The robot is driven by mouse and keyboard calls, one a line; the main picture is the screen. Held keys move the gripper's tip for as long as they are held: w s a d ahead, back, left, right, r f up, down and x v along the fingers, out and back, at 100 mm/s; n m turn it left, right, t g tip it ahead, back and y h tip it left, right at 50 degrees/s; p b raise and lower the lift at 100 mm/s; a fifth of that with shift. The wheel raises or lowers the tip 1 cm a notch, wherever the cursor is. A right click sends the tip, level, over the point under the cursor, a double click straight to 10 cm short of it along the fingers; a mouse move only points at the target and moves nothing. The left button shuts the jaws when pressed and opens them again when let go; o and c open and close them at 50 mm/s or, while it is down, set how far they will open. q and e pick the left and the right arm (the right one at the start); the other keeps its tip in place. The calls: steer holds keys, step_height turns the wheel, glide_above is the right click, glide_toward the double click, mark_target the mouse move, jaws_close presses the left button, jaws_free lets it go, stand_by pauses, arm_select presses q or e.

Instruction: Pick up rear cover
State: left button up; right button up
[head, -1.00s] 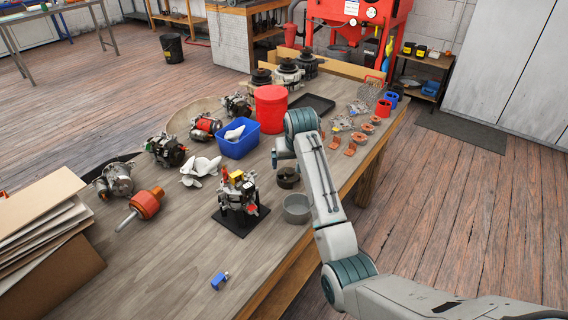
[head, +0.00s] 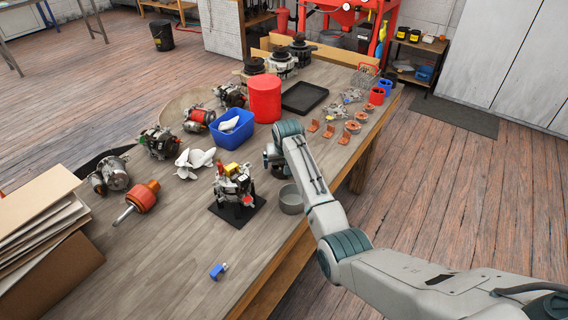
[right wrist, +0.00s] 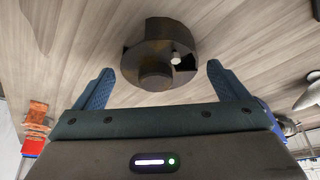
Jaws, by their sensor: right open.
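A dark, round, hollow part, which looks like the rear cover (right wrist: 158,45), lies on the wooden bench in the right wrist view. It has a raised round boss on the near side and a small pale knob inside. My right gripper (right wrist: 158,84) is open, with one blue finger on each side of the part's near end. In the head view my right gripper (head: 272,160) is low over the bench and hides most of the part. My left gripper is not in view.
A grey bowl (head: 291,200) and an alternator assembly (head: 232,180) on a black pad stand close to my right gripper. A blue bin (head: 234,138) and a red canister (head: 265,108) are behind it. The front bench surface is mostly clear, with a small blue item (head: 218,271).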

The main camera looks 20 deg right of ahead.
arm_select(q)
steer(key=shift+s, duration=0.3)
arm_select(e)
steer(key=shift+w+f, duration=0.1)
steer(key=shift+c, duration=0.2)
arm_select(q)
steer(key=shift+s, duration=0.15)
arm_select(e)
steer(key=c, duration=1)
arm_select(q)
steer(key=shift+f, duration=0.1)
arm_select(e)
steer(key=shift+o, duration=0.2)
step_height(320, 180, up, 10)
steer(key=shift+f+b, duration=0.25)
steer(key=shift+b, duration=0.75)
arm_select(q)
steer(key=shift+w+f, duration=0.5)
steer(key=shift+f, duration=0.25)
arm_select(e)
steer(key=shift+r, duration=0.3)
